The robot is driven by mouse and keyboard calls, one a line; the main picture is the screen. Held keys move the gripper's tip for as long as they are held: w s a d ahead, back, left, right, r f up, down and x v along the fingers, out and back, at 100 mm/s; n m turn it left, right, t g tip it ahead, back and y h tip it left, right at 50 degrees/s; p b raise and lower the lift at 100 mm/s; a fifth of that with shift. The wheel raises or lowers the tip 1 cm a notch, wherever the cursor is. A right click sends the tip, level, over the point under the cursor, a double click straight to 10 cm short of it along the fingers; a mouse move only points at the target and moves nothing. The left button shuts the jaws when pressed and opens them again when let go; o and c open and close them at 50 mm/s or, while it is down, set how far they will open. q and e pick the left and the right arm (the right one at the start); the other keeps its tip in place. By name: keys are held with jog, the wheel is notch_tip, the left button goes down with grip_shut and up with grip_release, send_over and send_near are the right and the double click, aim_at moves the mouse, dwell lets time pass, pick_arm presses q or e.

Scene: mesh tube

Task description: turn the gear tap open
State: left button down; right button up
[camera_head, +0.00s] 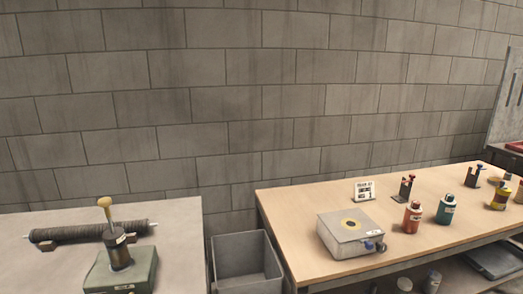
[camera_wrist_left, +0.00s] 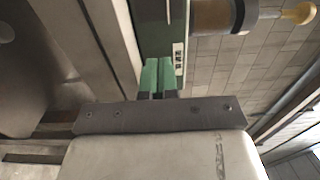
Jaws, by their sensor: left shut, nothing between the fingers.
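A green machine (camera_head: 122,272) stands on the grey left table in the head view. A dark and brown cylinder (camera_head: 119,252) rises from it, topped by a yellow-knobbed lever (camera_head: 105,208). No part is plainly marked as the gear tap. In the left wrist view, the machine's green body (camera_wrist_left: 155,35) with a white label is just beyond my left gripper (camera_wrist_left: 157,75). Its green fingers are shut with nothing between them. I cannot tell whether they touch the body. The yellow knob (camera_wrist_left: 299,14) shows at the upper right there. Neither gripper shows in the head view.
A dark roller (camera_head: 90,233) lies behind the machine on the grey table (camera_head: 178,222). A grey open bin (camera_head: 246,262) stands between the tables.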

pick_arm(q)
jog(key=shift+w+d, duration=0.15)
jog(key=shift+d, duration=0.05)
jog(key=shift+a, duration=0.25)
jog(key=v, duration=0.5)
jog(key=shift+a+f+p, duration=0.1)
jog(key=shift+f+p, duration=0.2)
jog(key=shift+p, duration=0.1)
